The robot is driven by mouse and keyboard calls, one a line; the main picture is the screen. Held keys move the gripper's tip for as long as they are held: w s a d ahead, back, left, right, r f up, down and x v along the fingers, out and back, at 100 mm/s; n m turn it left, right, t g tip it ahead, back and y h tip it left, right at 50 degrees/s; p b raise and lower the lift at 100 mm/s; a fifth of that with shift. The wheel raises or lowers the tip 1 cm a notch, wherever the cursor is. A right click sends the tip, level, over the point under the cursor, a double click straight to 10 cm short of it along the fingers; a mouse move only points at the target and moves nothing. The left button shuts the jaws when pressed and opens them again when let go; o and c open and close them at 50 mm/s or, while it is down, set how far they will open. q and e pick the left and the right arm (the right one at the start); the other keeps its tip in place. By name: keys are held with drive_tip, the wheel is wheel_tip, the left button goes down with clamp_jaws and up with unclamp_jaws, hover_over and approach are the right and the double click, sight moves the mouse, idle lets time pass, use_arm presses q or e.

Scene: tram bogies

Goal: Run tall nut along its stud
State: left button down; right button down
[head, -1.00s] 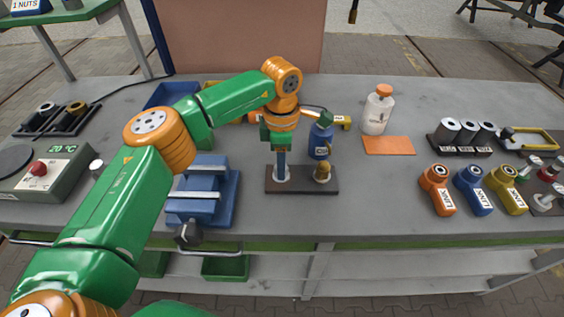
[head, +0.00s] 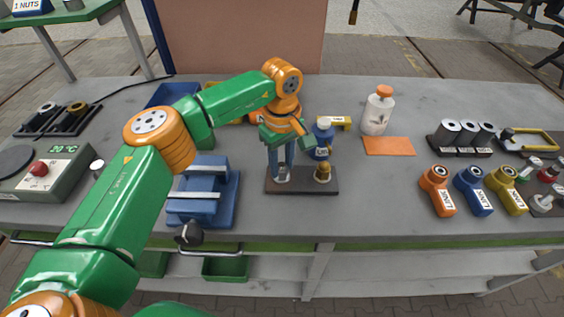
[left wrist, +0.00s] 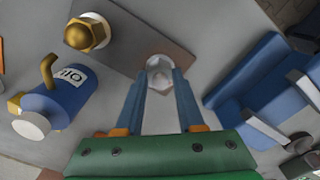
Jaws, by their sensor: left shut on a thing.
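The silver tall nut (head: 282,179) stands upright at the left part of a dark base plate (head: 307,187) on the bench. In the left wrist view its hexagonal top (left wrist: 159,65) shows between my fingertips. My left gripper (head: 281,172) points down from above and is shut on this nut, one finger on each side. The stud inside it is mostly hidden by the nut and fingers. A second, brass nut (head: 322,171) stands on the same plate to the right, clear of the fingers. My right gripper is not in view.
A blue oil can (head: 320,142) stands close behind the plate. A blue vise (head: 203,190) is to the left. A white bottle (head: 377,112) and an orange mat (head: 388,146) lie further right. The bench in front of the plate is clear.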

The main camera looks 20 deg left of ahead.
sight(281, 166)
use_arm(q)
drive_tip(key=shift+w+r+m, duration=0.1)
drive_tip(key=shift+r+m, duration=0.05)
drive_tip(key=shift+m, duration=0.95)
drive_tip(key=c, duration=0.5)
unclamp_jaws()
wheel_tip(281, 166, up, 7)
drive_tip(key=shift+b, duration=0.5)
drive_tip(key=shift+a, duration=0.1)
